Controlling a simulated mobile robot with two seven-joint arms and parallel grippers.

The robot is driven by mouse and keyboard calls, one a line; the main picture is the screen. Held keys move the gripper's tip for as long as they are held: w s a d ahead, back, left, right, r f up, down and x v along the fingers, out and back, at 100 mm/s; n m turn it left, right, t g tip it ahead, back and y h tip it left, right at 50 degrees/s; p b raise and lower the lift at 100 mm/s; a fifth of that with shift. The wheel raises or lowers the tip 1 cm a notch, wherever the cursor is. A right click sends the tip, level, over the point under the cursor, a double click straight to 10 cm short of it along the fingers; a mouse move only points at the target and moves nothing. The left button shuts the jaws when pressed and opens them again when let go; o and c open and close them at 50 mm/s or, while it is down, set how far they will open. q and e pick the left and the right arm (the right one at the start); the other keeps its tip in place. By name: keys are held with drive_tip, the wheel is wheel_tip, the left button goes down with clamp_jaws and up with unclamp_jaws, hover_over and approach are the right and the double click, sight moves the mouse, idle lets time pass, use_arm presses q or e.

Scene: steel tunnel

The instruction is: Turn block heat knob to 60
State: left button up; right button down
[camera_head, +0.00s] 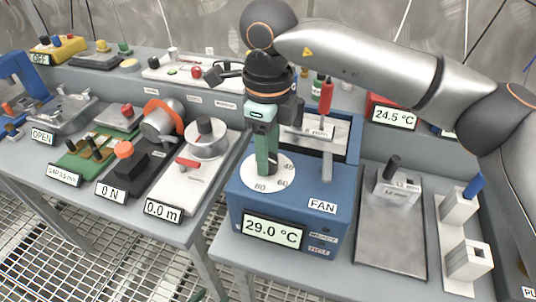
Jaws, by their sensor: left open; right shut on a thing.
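The block heater is a blue box (290,205) with a display (271,231) reading 29.0 °C and a FAN label. Its white round dial (254,176) shows the marks 40, 60 and 80. My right gripper (267,168) reaches down from above with its green fingers over the middle of the dial. It is shut on the block heat knob, which the fingers largely hide. I cannot tell where the knob points. My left gripper is not in view.
A red-handled lever (326,97) stands behind the dial, close to my gripper. A grey plate (390,235) with a black-handled switch (392,168) lies to the right. A round grey knob unit (206,139) is on the left bench. A gap separates the benches.

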drive_tip(key=shift+m, duration=1.1)
drive_tip(key=shift+r, duration=0.1)
drive_tip(key=shift+c, duration=1.9)
unclamp_jaws()
drive_tip(key=shift+b, duration=0.3)
wheel_tip(320, 180, up, 12)
drive_tip(key=p, duration=0.1)
drive_tip(key=shift+r, duration=0.2)
drive_tip(key=shift+s, duration=0.1)
